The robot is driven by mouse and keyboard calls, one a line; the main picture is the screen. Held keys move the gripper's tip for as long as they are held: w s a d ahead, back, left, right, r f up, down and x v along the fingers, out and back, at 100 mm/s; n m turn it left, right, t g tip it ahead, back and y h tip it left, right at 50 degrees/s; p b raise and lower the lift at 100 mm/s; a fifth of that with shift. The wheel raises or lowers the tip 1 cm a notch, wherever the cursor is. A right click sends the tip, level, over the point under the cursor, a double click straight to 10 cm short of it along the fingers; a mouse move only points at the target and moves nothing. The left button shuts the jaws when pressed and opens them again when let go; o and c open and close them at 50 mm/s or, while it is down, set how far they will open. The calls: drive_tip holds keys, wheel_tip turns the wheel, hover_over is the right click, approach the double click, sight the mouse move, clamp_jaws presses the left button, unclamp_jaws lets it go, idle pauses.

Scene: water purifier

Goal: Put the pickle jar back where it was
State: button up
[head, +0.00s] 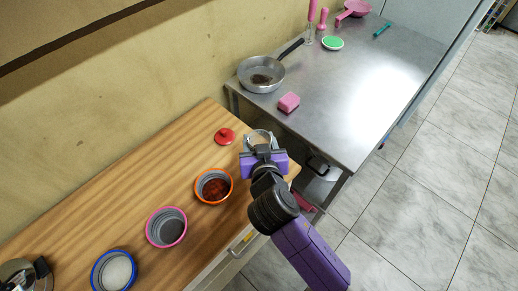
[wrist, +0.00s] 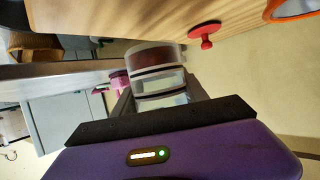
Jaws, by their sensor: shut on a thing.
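My gripper (head: 263,146) is shut on a clear glass jar (head: 265,134) at the right end of the wooden counter (head: 185,150). In the wrist view the jar (wrist: 158,80) sits between the two fingers; it looks like clear glass with a darker reddish-brown band at its far end. I cannot tell what is inside it, or whether it touches the counter. My gripper and wrist hide most of it in the head view.
A red lid-like object with a knob (head: 225,136) lies just left of the jar. Bowls with orange (head: 229,178), pink (head: 166,228) and blue (head: 113,252) rims line the counter. The steel table (head: 350,110) holds a pan (head: 261,72) and a pink sponge (head: 289,102).

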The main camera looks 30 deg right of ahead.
drive_tip(key=shift+f, duration=2.2)
drive_tip(key=shift+f+b, duration=0.2)
drive_tip(key=shift+b, duration=0.15)
drive_tip(key=o, duration=1.5)
drive_tip(key=shift+o, duration=0.2)
drive_tip(key=shift+r, duration=0.1)
drive_tip(key=shift+r, duration=0.15)
drive_tip(key=b+v, duration=0.1)
drive_tip(key=v, duration=1.1)
drive_tip(key=shift+s, duration=0.1)
